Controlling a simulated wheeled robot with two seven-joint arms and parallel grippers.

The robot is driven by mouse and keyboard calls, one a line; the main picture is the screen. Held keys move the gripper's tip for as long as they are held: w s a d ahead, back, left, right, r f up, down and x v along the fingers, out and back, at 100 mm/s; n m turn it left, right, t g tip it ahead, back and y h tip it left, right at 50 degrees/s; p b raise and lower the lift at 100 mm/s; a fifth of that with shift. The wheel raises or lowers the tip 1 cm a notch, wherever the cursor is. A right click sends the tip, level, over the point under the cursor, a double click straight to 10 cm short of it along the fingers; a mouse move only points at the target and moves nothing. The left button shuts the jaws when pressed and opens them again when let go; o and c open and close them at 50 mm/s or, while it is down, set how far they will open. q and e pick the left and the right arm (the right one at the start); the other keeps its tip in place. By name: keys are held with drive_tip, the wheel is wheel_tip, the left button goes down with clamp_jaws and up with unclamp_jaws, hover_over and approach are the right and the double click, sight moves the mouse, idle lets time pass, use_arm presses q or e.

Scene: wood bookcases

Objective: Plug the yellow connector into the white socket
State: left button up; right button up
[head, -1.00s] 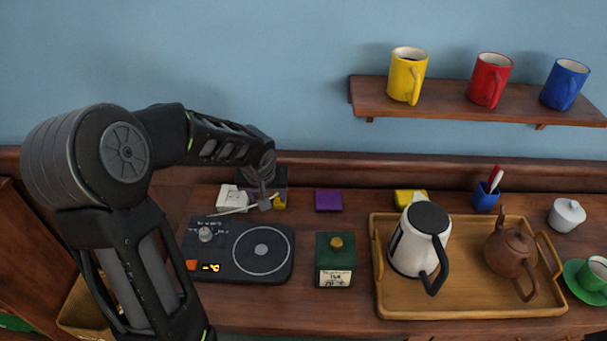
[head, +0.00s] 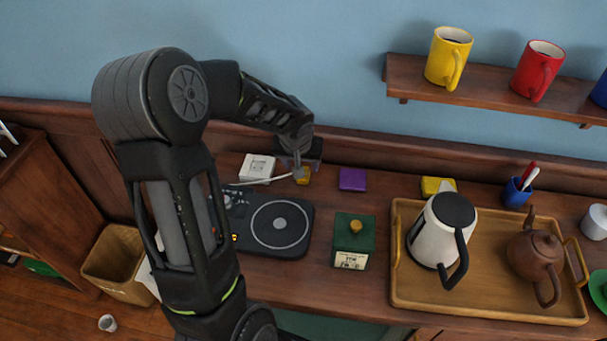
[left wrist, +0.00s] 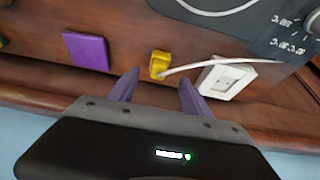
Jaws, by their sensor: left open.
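The yellow connector (head: 304,176) lies on the wooden counter by the back ledge, and it also shows in the left wrist view (left wrist: 159,65), with a white cable running from it. The white socket (head: 257,167) is to its left in the head view; in the left wrist view the socket (left wrist: 228,79) is right of the connector, apart from it, behind the cable. My left gripper (left wrist: 159,90) is open and empty, its fingers pointing toward the connector. In the head view this gripper (head: 297,172) partly covers the connector. My right gripper is not in view.
A black hot plate (head: 280,225) stands in front of the socket. A purple block (head: 352,179) and green tin (head: 353,242) are to the right. A tray (head: 490,306) holds a kettle (head: 435,230) and teapot (head: 535,255). A shelf with mugs (head: 448,57) hangs above.

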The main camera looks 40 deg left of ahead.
use_arm(q)
drive_tip(key=shift+p+x, duration=0.55)
drive_tip(key=shift+x, duration=2.05)
drive_tip(key=shift+d, duration=0.2)
clamp_jaws()
